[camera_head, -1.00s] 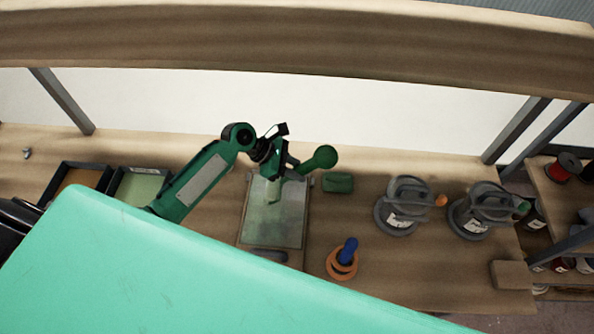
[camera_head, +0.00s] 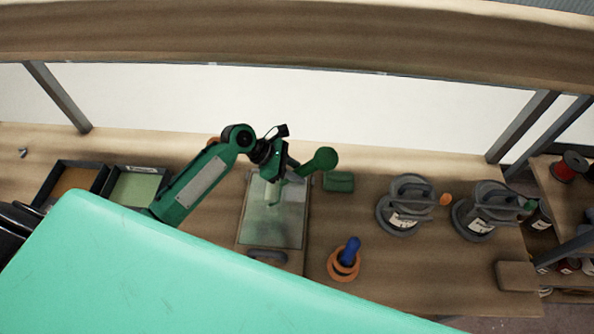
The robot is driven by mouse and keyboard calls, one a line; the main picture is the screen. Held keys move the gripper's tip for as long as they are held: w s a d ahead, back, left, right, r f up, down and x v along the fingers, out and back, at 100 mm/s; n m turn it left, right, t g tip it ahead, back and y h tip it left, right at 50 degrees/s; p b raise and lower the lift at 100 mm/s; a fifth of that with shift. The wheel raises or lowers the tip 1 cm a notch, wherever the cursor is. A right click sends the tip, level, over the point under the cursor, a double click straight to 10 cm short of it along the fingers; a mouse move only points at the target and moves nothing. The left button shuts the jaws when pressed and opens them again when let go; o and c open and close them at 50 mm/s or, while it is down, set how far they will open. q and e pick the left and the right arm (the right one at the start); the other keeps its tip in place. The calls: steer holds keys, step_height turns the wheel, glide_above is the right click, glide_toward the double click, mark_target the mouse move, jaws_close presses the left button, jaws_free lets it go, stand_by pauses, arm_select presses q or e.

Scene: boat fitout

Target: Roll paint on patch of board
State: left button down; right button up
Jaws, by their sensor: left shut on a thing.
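A board (camera_head: 284,236) with a grey-green patch lies on the workbench in the middle of the head view. My left gripper (camera_head: 279,172) is over its far end. It is shut on a green-handled tool (camera_head: 321,160), seemingly the roller, whose rounded handle end points right. The tool's working end is small and partly hidden by the gripper, over the patch; I cannot tell whether it touches. A tray with light green in it (camera_head: 135,188) and a tray with orange-brown in it (camera_head: 72,181) stand to the left. My right gripper is not in view.
A green block (camera_head: 338,181) lies right of the board. An orange ring with a blue handle (camera_head: 345,262) stands nearer me. A wooden beam (camera_head: 300,40) crosses above. My turquoise body hides the near bench.

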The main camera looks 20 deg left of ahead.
arm_select(q)
steer(key=shift+f, duration=0.95)
steer(key=shift+w+d+r+p, duration=0.1)
steer(key=shift+d+r+p, duration=0.1)
steer(key=shift+d+p, duration=0.2)
steer(key=d+p, duration=0.1)
steer(key=w+d+p, duration=0.1)
steer(key=d, duration=0.1)
steer(key=shift+d+f, duration=0.1)
steer(key=shift+d, duration=0.05)
steer(key=shift+d, duration=0.1)
